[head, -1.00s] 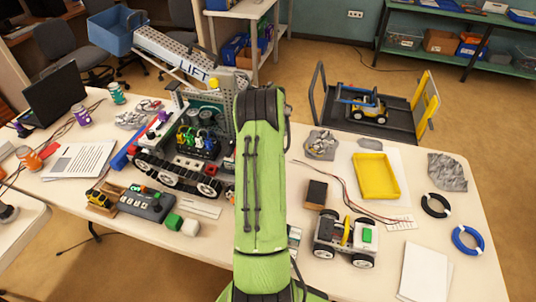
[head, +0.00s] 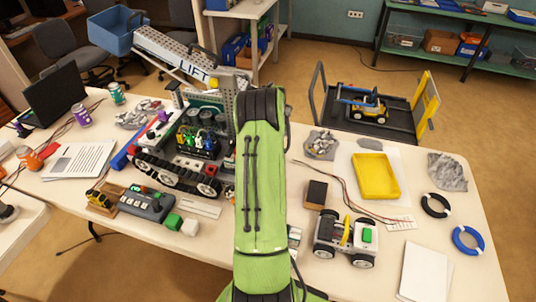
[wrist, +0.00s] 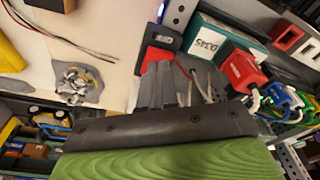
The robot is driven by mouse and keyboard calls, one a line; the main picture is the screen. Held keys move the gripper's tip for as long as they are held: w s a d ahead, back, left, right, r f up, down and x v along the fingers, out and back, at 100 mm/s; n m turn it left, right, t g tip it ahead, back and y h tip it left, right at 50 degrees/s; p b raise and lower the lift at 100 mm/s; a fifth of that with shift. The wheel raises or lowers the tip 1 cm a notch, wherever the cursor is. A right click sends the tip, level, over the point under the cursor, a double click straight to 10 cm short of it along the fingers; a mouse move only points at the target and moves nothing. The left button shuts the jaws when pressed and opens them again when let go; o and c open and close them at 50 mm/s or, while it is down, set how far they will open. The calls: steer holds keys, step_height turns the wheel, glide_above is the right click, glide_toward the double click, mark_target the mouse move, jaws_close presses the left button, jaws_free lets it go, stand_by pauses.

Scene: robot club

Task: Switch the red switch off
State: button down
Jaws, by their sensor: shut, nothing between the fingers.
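In the wrist view a small red part (wrist: 153,57) with a black block (wrist: 163,37) against it looks like the red switch. Its lower side is hidden by my fingers, and I cannot read its on or off position. My gripper (wrist: 164,66) is shut and empty, with its grey fingertips right at the red part; I cannot tell whether they touch. In the head view my green arm hides the gripper and this spot. The tracked machine marked LIFT (head: 165,48) stands on the table to the left of my arm.
Close right of my fingers in the wrist view are a teal labelled box (wrist: 207,38), a red plug (wrist: 243,70) and coloured cables. A grey control box (head: 146,204), a yellow tray (head: 376,177) and a small wheeled car (head: 345,238) stand on the table.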

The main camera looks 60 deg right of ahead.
steer(key=shift+f+b, duration=0.65)
steer(key=shift+f, duration=0.2)
stand_by(0.3)
step_height(320, 180, up, 7)
steer(key=p, duration=0.4)
steer(key=shift+p, duration=0.4)
stand_by(0.4)
